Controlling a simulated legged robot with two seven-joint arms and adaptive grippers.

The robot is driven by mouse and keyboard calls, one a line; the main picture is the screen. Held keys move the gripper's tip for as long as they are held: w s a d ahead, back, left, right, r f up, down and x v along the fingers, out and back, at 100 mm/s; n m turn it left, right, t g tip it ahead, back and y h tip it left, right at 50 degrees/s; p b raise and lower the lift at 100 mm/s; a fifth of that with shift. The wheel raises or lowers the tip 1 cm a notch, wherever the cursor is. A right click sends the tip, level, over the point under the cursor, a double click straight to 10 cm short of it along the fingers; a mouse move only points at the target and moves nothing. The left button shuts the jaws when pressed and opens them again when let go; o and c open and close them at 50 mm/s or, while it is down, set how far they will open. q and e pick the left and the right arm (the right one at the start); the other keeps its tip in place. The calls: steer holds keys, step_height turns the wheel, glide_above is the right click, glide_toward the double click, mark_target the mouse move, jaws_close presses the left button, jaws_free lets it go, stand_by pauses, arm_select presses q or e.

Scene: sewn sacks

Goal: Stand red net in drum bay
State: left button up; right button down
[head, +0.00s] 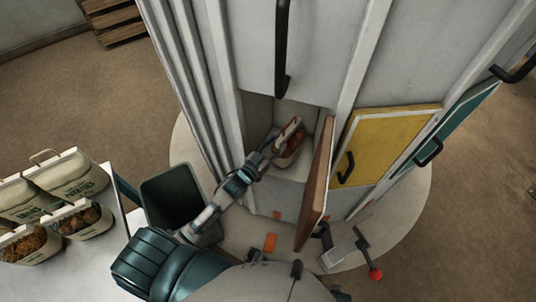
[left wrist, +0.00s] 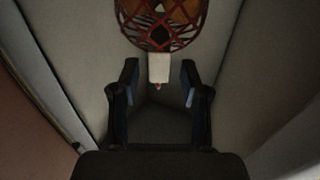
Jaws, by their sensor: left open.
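The red net (left wrist: 165,22) stands inside the open bay (left wrist: 75,45), with orange-brown contents showing through its mesh and a white tag (left wrist: 159,67) at its near end. In the head view the net (head: 292,150) sits in the drum's open bay (head: 258,107), partly hidden by my gripper. My left gripper (left wrist: 160,85) reaches into the bay and is open. The tag lies just ahead of and between its fingertips in the wrist view, with gaps on both sides. In the head view the left gripper (head: 268,152) is beside the net. My right gripper is not seen.
The bay's reddish-brown door (head: 316,185) hangs open on the right. A yellow door (head: 390,140) and a teal door (head: 445,125) are shut. A dark bin (head: 175,195) stands left of my arm. Filled sacks (head: 75,175) stand on the left table. A red-knobbed lever (head: 375,273) is lower right.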

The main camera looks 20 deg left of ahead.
arm_select(q)
steer(key=v, duration=0.7)
steer(key=s+a+f+g+y, duration=0.1)
steer(key=s+f+g, duration=0.1)
steer(key=f, duration=0.6)
steer(key=s+a+f+n+g+y, duration=0.1)
steer(key=s+f+g, duration=0.1)
steer(key=f, duration=0.6)
steer(key=s+a+f+g+y, duration=0.1)
steer(key=f+g+y, duration=0.15)
steer(key=f, duration=0.55)
steer(key=s+d+f+g, duration=0.1)
steer(key=s+f+g, duration=0.8)
steer(key=s+f, duration=1)
steer(key=s, duration=0.3)
steer(key=shift+d+f, duration=0.15)
steer(key=shift+d, duration=0.05)
steer(key=shift+s, duration=0.15)
